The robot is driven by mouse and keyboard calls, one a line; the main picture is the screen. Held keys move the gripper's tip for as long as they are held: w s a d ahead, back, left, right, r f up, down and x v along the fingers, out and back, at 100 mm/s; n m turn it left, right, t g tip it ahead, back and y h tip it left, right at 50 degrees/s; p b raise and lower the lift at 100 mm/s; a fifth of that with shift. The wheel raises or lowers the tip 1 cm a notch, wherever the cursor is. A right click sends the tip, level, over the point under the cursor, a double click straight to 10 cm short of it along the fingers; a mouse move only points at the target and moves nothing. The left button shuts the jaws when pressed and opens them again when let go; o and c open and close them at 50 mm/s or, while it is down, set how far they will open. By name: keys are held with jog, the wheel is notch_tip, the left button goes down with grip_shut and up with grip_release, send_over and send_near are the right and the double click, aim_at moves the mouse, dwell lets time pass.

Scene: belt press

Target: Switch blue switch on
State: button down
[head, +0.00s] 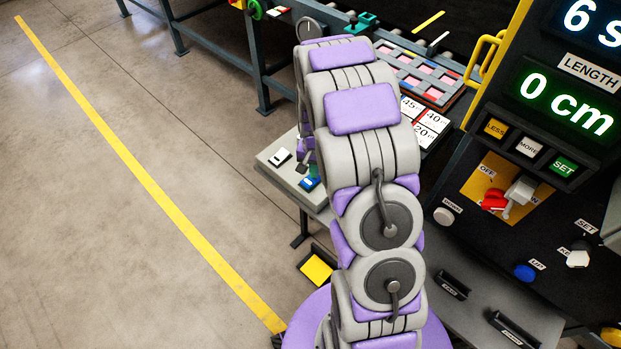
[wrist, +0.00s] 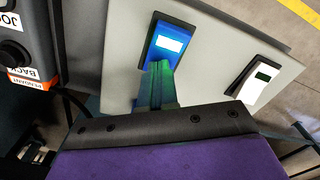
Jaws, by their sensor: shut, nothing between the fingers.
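The blue switch (wrist: 168,45) is a blue rocker with a white patch, set in a pale grey panel (wrist: 216,66). In the head view the blue switch (head: 309,184) sits on the same box, just left of my arm. My gripper (wrist: 159,68) has green fingers, shut and empty. Its tips are at the near end of the blue switch in the wrist view. I cannot tell whether they touch it. In the head view my arm hides most of the gripper.
A white switch (wrist: 254,82) is beside the blue one; it also shows in the head view (head: 280,156). A dark control panel with a red-handled switch (head: 494,200) and several buttons stands at the right. Open floor lies left, with a yellow line (head: 150,180).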

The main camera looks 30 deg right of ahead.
notch_tip(320, 180, up, 7)
jog(key=p, duration=0.2)
jog(key=shift+p, duration=0.3)
dwell(0.4)
dwell(0.4)
